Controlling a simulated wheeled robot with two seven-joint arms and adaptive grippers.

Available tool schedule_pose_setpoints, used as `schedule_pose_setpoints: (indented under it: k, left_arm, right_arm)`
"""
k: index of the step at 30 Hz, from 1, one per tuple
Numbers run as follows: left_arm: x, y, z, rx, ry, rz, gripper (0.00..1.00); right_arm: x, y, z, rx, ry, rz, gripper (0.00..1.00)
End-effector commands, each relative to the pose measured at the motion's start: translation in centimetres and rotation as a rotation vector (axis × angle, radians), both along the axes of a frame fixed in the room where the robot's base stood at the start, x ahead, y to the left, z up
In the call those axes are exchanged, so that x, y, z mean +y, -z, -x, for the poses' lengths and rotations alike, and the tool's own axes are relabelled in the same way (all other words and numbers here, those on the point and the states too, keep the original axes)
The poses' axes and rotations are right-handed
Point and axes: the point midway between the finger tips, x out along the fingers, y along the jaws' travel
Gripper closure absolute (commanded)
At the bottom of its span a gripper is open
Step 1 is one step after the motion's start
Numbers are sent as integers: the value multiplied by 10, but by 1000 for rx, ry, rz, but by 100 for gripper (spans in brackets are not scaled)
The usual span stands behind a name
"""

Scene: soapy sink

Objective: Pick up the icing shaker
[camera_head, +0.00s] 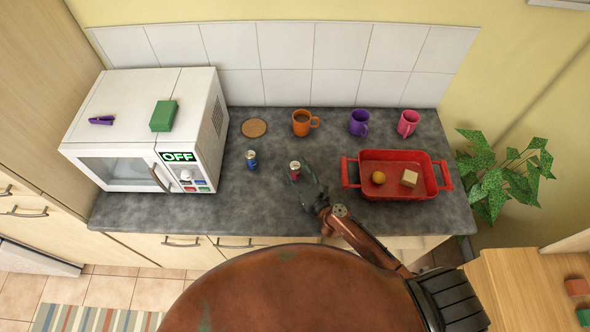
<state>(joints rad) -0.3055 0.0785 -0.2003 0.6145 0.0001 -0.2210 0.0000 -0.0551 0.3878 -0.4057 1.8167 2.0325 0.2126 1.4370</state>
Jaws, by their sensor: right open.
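Two small can-shaped containers stand upright on the dark grey counter (225,205): one blue with a pale top (251,160), one red with a pale top (294,171). Their labels are too small to read, so I cannot tell which is the icing shaker. My right gripper (305,184) is open, just right of the red container and very close to it. I cannot tell whether they touch. The blue container stands apart, farther left. My left gripper is not in view.
A red tray (396,191) with a yellow round item and a pale block lies right of my gripper. Orange (302,122), purple (359,122) and pink (408,122) mugs and a cork coaster (254,128) are behind. A white microwave (122,168) stands left.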

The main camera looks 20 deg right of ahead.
Motion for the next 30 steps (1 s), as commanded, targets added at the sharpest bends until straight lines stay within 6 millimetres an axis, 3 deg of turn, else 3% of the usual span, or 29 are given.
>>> schedule_pose_setpoints:
  k: [8, 30]
  left_arm:
    - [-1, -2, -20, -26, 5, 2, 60]
    - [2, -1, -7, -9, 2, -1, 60]
  right_arm:
    - [0, 0, -2, 0, 1, 0, 50]
    - [-1, 0, -2, -1, 2, 1, 98]
